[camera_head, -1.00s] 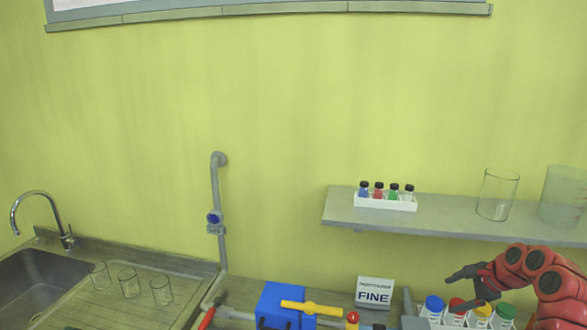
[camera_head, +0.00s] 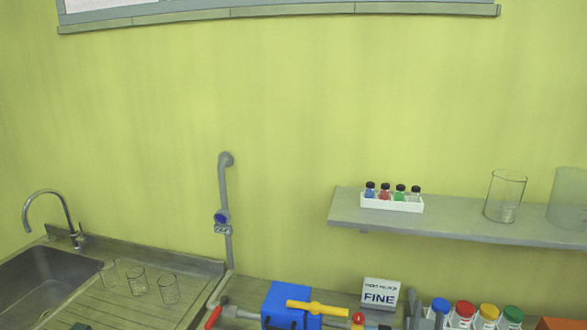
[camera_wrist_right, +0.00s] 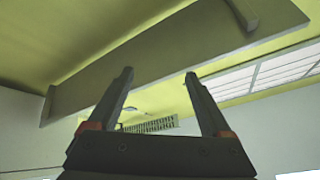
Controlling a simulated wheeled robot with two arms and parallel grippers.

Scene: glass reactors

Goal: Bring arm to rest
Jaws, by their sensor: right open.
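My right gripper (camera_wrist_right: 158,75) shows in the right wrist view with its two dark fingers spread apart and nothing between them. Beyond the fingers is the underside of the grey wall shelf (camera_wrist_right: 165,55). In the head view only a small orange-red part of my right arm (camera_head: 560,324) shows at the bottom right edge, and its fingers are out of the picture. My left gripper cannot be made out in the head view.
The shelf (camera_head: 450,224) holds a vial rack (camera_head: 392,204) and a glass beaker (camera_head: 504,197). Below are bottles with coloured caps (camera_head: 465,309), a FINE sign (camera_head: 380,292) and a blue box with a yellow handle (camera_head: 290,298). A sink (camera_head: 45,275) and several glasses (camera_head: 137,281) are left.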

